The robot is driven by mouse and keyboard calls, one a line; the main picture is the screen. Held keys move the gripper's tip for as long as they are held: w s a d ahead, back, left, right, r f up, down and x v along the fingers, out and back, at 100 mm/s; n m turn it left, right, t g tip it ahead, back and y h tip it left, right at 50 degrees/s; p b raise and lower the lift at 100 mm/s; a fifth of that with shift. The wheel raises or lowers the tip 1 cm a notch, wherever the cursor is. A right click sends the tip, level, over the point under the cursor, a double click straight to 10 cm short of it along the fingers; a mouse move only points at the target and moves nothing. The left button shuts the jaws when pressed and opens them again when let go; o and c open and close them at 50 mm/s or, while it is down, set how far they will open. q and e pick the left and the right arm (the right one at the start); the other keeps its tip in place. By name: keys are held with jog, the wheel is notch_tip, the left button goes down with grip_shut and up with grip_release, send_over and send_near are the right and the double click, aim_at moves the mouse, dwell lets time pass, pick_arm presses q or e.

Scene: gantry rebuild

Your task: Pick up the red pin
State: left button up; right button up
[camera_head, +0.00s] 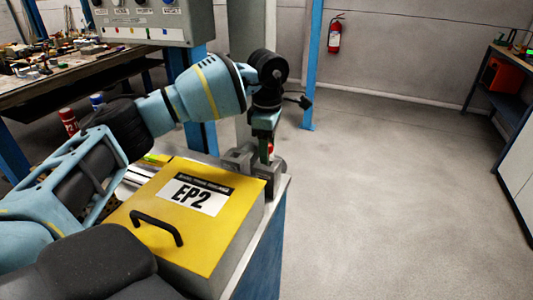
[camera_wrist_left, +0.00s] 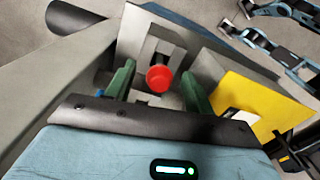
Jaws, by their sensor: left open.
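The red pin (camera_wrist_left: 159,79) shows its round red head in the left wrist view, in front of a grey slotted block (camera_wrist_left: 135,45). In the head view a small red bit of the pin (camera_head: 270,148) shows at the grey block (camera_head: 240,158) beside the yellow case. My left gripper (camera_head: 264,122) points down over this block. In the left wrist view its green fingers (camera_wrist_left: 159,86) are open, one on each side of the pin head, with visible gaps. The pin's lower part is hidden.
A yellow-topped case (camera_head: 160,205) marked EP2, with a black handle, fills the near bench. A red can (camera_head: 68,121) and a blue can (camera_head: 97,101) stand behind my left arm. A control box (camera_head: 150,22) and a blue post (camera_head: 313,65) stand behind. Floor at right is clear.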

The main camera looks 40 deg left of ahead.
pick_arm(q)
jog(key=shift+f, duration=0.8)
jog(key=c, duration=1.1)
jog(key=shift+r, duration=0.1)
notch_tip(320, 180, up, 10)
jog(key=shift+f, duration=0.1)
